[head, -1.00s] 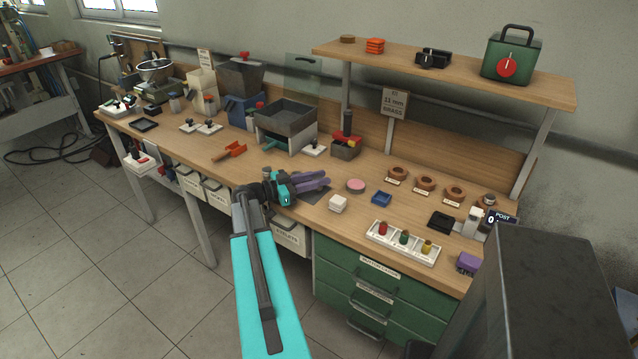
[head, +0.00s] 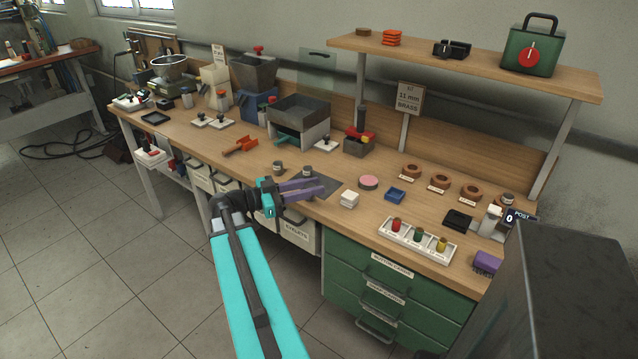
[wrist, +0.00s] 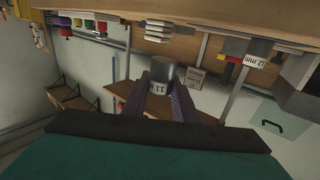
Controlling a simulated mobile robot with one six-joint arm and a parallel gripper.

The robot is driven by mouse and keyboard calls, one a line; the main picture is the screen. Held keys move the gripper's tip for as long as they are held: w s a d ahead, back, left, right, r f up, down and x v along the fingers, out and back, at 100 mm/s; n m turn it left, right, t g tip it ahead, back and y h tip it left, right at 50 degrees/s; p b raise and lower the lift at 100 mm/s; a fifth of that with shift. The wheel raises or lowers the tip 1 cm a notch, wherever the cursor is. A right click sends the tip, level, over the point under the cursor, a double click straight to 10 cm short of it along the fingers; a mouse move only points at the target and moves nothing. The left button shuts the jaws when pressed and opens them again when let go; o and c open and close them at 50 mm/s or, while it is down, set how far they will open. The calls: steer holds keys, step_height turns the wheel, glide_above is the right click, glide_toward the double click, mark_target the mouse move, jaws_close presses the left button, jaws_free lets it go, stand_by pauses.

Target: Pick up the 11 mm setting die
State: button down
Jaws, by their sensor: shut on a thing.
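The 11 mm setting die (wrist: 166,72) is a grey cylinder with a white label, partly readable as 11, in the wrist view. It is between the purple fingers of my gripper (wrist: 158,104), which are shut on it. In the head view my gripper (head: 310,186) is low over the front of the bench, by a dark mat (head: 328,181). The die (head: 307,172) shows as a small grey cylinder at the fingers, its lower part hidden. I cannot tell whether its base is clear of the mat.
A similar grey cylinder (head: 278,168) stands just left of the fingers. A label reading 12 mm (wrist: 259,61) shows in the wrist view.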

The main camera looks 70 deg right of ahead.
steer(key=shift+w+a+r, duration=0.1)
steer(key=shift+a, duration=0.7)
steer(key=shift+w+a+r, duration=0.1)
steer(key=shift+a, duration=0.65)
